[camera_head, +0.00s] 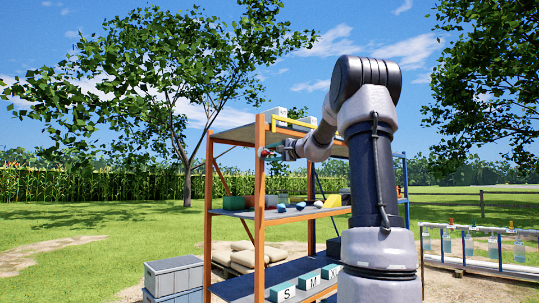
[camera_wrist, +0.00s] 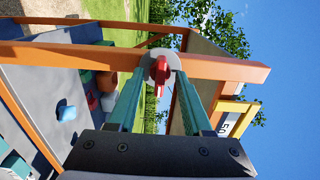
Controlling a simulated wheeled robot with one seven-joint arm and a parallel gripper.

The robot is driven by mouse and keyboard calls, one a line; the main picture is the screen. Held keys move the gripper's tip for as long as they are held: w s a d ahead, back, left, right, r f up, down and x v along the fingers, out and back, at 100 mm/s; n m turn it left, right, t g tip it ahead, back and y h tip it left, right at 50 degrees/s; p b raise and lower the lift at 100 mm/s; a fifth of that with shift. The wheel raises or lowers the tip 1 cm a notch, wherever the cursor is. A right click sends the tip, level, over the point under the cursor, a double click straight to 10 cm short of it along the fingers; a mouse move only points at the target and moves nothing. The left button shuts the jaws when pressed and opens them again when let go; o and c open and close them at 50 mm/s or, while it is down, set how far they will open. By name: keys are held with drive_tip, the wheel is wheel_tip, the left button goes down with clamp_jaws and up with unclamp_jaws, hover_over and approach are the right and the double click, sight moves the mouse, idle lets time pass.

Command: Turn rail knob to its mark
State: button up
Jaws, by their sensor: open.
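The red rail knob (camera_wrist: 161,72) sits on a round grey plate (camera_wrist: 174,58) fixed to an orange bar of the rack. In the wrist view my gripper (camera_wrist: 160,78) is open, with one teal finger on each side of the knob. The fingertips reach close to the plate. I cannot tell whether either finger touches the knob. No mark can be made out on the plate.
The rack's middle shelf (camera_head: 239,213) holds several small items, including a blue piece (camera_wrist: 66,111). Lettered teal boxes (camera_head: 283,292) stand on the lower shelf. Grey crates (camera_head: 173,275) stand left of the rack. A yellow bar (camera_head: 293,122) runs along the top shelf near my arm.

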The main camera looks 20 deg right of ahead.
clamp_jaws()
drive_tip(key=n, duration=1.3)
drive_tip(key=shift+n, duration=0.3)
drive_tip(key=n, duration=0.4)
unclamp_jaws()
drive_tip(key=v, duration=1)
drive_tip(key=shift+s, duration=0.4)
